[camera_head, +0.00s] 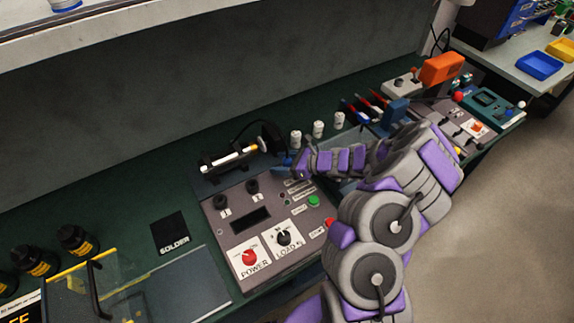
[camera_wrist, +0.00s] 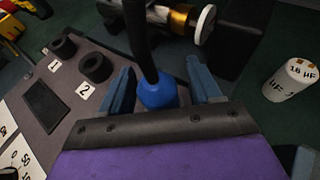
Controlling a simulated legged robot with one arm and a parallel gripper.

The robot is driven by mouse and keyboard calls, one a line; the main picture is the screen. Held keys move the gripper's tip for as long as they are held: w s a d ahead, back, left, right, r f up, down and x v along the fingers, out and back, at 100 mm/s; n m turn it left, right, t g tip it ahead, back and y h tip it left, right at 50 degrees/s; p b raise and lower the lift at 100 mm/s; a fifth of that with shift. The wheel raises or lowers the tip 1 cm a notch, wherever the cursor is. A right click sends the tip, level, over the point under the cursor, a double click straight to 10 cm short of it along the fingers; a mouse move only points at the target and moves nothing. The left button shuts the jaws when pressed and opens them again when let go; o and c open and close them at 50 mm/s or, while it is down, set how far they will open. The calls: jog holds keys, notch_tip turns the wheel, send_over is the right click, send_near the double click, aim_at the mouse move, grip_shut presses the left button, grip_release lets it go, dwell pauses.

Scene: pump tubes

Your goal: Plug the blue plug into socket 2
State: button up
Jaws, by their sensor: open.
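The blue plug (camera_wrist: 157,92) has a black cable rising from its top. In the wrist view it stands between the two blue-grey fingers of my gripper (camera_wrist: 160,68), which are open with a gap on each side of it. Socket 2 (camera_wrist: 96,67) is a raised black ring with an open hole, left of my gripper, with its label below it. In the head view my gripper (camera_head: 289,164) is beyond and right of socket 2 (camera_head: 252,186), at the far edge of the control panel. The plug is not clear in that view, and its lower end is hidden.
Socket 1 (camera_wrist: 63,47) is beside socket 2 and looks empty. The grey panel (camera_head: 215,225) has power and load knobs. A white and gold cylinder (camera_head: 228,158) lies behind the panel. White labelled cylinders (camera_head: 318,129) stand to the right at the back.

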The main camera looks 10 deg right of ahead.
jog(key=shift+c, duration=0.4)
jog(key=shift+d, duration=0.2)
jog(key=c, duration=0.4)
jog(key=shift+a, duration=0.1)
jog(key=c, duration=0.6)
jog(key=shift+o, duration=0.2)
jog(key=shift+r, duration=0.15)
